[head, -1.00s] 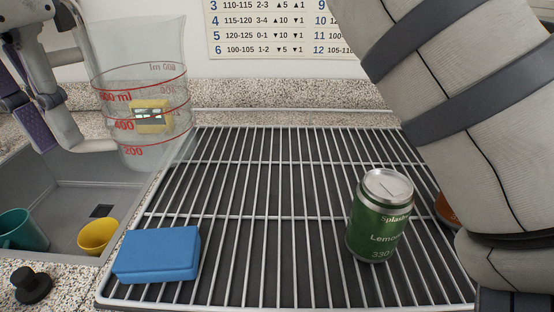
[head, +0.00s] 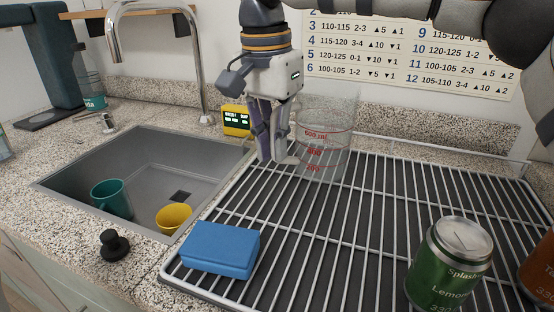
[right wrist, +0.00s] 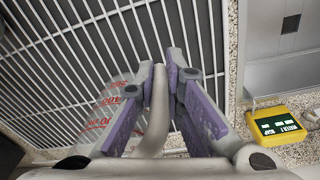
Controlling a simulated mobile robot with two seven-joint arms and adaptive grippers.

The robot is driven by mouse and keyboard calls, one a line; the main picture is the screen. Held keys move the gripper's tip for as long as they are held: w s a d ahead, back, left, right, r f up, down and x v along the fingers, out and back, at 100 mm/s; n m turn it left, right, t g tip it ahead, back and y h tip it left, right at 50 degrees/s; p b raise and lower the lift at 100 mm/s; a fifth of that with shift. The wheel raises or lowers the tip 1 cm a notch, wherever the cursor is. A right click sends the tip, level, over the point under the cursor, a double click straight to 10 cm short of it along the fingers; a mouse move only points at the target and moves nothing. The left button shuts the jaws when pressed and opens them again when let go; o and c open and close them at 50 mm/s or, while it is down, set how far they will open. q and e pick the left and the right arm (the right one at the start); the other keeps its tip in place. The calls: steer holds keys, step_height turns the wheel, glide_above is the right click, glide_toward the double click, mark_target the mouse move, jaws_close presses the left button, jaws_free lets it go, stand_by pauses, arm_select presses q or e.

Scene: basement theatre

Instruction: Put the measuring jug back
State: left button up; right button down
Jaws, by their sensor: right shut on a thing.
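The clear measuring jug (head: 327,142) with red markings is upright at the back left of the wire rack (head: 300,222) in the head view. My right gripper (head: 272,157) is at the jug's left side, shut on its handle. In the right wrist view, the handle (right wrist: 157,110) runs between the purple-padded fingers (right wrist: 160,90), and the jug's red-marked wall (right wrist: 108,104) shows to their left. The rack bars show through the jug. I cannot tell whether its base touches the rack. My left gripper is not in view.
A blue sponge (head: 220,249) lies on the rack's front left and a green can (head: 450,265) stands front right. A yellow timer (head: 237,119) is behind the gripper. The sink (head: 140,165) with teal and yellow cups is left. The rack's middle is clear.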

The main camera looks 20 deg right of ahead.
mark_target(272, 108)
steer(key=shift+w+d+f, duration=0.1)
steer(key=shift+d+f, duration=0.1)
steer(key=shift+f, duration=1.6)
steer(key=shift+f, duration=0.1)
steer(key=c, duration=1.7)
jaws_free()
steer(key=r, duration=0.8)
steer(key=a+r, duration=0.1)
steer(key=r, duration=0.3)
steer(key=shift+s+r+b, duration=0.1)
steer(key=shift+s+b, duration=0.1)
steer(key=shift+b, duration=0.15)
steer(key=shift+d, duration=0.1)
